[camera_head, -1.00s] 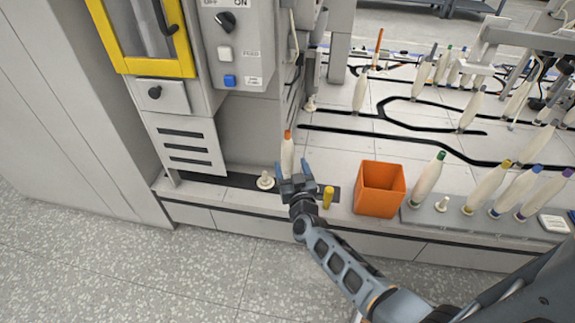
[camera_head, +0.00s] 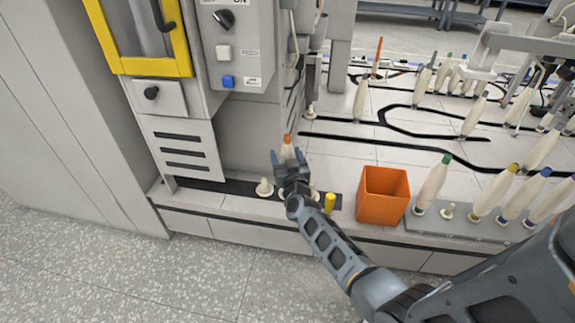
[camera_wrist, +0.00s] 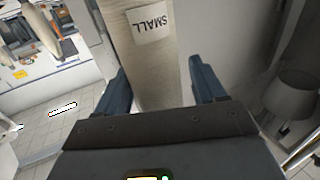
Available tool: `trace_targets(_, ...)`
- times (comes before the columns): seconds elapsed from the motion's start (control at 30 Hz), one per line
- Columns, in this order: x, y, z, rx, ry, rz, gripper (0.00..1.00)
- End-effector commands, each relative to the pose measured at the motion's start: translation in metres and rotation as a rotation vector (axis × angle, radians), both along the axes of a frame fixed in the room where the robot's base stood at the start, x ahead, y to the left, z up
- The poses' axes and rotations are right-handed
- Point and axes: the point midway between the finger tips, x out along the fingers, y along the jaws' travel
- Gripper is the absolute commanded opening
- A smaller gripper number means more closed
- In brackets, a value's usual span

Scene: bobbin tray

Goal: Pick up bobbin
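A cream bobbin with an orange tip (camera_head: 287,150) stands at the front of the bench below the control box. Its lower part is hidden behind my gripper (camera_head: 288,158) in the head view. In the wrist view the bobbin (camera_wrist: 151,65), with a label reading SMALL, rises between the two blue-grey fingers of my gripper (camera_wrist: 161,88). The fingers are spread, one on each side of it, with narrow gaps; I cannot tell whether either touches it.
An empty-looking orange bin (camera_head: 383,196) and a small yellow peg (camera_head: 330,202) stand to the right. An empty pale peg (camera_head: 265,188) is to the left. Several bobbins stand on the grey tray (camera_head: 430,222) at right. The control cabinet (camera_head: 237,45) rises close behind.

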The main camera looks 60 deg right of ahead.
Motion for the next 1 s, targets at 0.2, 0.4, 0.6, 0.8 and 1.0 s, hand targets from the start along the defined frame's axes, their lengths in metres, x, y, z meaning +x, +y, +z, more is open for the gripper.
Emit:
trace_targets(0.2,0.0,0.0,0.0,0.0,0.0,0.0,0.48)
trace_targets(0.4,0.0,0.0,0.0,0.0,0.0,0.0,0.29)
trace_targets(0.6,0.0,0.0,0.0,-0.001,-0.001,0.0,0.15)
trace_targets(0.8,0.0,0.0,0.002,-0.001,-0.001,0.0,0.14)
trace_targets(1.0,0.0,0.0,0.025,0.0,-0.003,-0.001,0.14)
